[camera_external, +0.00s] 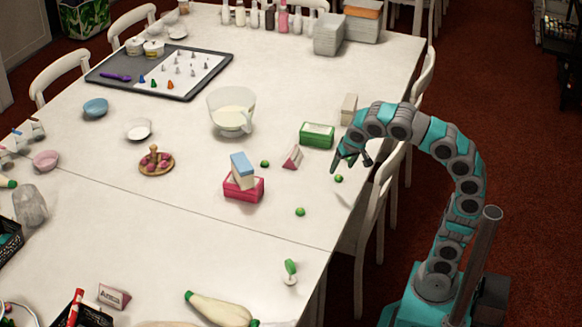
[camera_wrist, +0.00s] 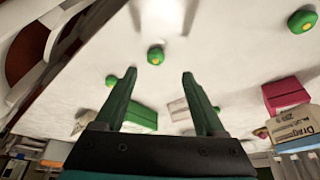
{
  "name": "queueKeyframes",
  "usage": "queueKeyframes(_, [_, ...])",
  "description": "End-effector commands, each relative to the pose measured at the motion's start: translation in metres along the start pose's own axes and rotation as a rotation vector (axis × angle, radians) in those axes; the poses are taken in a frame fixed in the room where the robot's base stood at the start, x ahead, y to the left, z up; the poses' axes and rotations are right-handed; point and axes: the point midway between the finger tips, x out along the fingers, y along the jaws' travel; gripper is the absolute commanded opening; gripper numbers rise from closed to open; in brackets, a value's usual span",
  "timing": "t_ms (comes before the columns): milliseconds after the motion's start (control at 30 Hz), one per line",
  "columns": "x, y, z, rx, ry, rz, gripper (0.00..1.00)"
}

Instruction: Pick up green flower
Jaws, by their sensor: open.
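Several small green flowers lie apart on the white table (camera_external: 400,60). In the external view one flower (camera_external: 339,178) is just below my gripper (camera_external: 351,163), one (camera_external: 300,211) is nearer the front, and one (camera_external: 265,163) is beside stacked boxes. In the wrist view a green flower with a yellow centre (camera_wrist: 155,55) lies just beyond the gap between my open, empty fingers (camera_wrist: 159,77). Another flower (camera_wrist: 302,21) is at the upper right, one (camera_wrist: 111,81) is by the left finger, and a partly hidden one is by the right finger.
A green box (camera_external: 317,135) and a triangular pink-and-white card (camera_external: 292,157) stand close to my gripper. A red box (camera_external: 243,189) carries a blue-and-white box (camera_external: 242,168). A white jug (camera_external: 232,110) stands further back. Chairs line the table's right edge.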

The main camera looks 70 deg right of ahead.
Motion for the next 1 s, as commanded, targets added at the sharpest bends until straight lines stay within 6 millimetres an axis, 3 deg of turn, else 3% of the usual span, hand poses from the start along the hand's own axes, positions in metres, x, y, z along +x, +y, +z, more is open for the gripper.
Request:
queueKeyframes(267, [0.018, 0.004, 0.001, -0.002, -0.003, 0.005, 0.72])
queueKeyframes(567, [0.056, 0.008, 0.002, -0.003, -0.003, 0.003, 0.72])
queueKeyframes(800, [0.059, 0.008, 0.001, -0.002, 0.000, 0.002, 0.72])
queueKeyframes(1000, [0.059, 0.008, 0.001, -0.002, 0.000, 0.002, 0.52])
